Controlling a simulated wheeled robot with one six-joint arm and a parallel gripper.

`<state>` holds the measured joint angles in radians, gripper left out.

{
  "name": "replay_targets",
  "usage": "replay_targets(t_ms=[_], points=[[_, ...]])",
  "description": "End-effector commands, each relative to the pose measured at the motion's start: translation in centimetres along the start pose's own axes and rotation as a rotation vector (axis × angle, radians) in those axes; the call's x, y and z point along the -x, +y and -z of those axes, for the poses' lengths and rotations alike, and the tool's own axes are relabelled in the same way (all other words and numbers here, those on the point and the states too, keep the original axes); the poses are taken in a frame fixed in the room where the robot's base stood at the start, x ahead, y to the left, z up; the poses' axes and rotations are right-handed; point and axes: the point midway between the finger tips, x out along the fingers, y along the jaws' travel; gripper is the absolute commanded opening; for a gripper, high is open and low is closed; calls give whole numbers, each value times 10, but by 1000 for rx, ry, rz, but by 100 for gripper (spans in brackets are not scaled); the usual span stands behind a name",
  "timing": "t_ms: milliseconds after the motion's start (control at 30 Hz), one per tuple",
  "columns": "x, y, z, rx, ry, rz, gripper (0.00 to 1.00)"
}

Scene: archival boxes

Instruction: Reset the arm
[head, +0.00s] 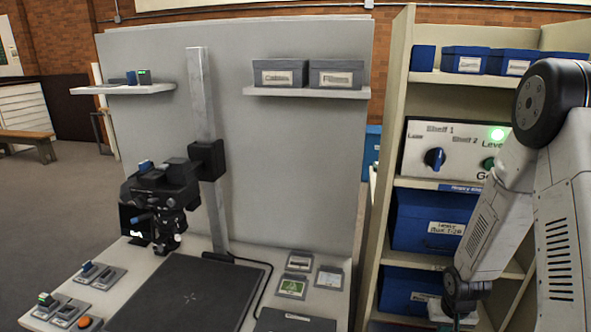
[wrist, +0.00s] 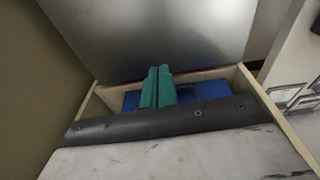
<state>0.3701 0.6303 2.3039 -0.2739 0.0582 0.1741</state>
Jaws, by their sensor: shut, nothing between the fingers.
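My arm (head: 562,190) comes into the right side of the head view, folded downward in front of the shelf unit. Its wrist end is near the bottom edge; the fingers cannot be made out there. In the wrist view my gripper (wrist: 158,88) shows as two teal fingers side by side, shut with nothing between them. Beyond the fingertips is a blue surface (wrist: 208,91) between pale wooden sides. A dark edge strip (wrist: 160,124) and a scuffed pale surface (wrist: 185,158) fill the lower part of that view.
The shelf unit (head: 400,110) holds blue boxes, including a large labelled one (head: 428,220), and a control panel (head: 456,148) with a lit green lamp. Left of it, a camera stand (head: 208,160) rises from a worktable with a dark mat (head: 190,297). Open floor (head: 50,200) lies far left.

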Motion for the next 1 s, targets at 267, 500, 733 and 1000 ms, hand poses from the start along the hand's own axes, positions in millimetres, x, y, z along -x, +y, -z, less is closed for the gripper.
replay_targets(t_ms=[267, 500, 733, 1000], points=[[72, -1, -49, 13, -232, -45, 0], [167, -20, -77, 46, -316, -54, 0], [258, -43, -115, 92, -340, -37, 0], [341, -65, -167, 162, -286, 4, 0]])
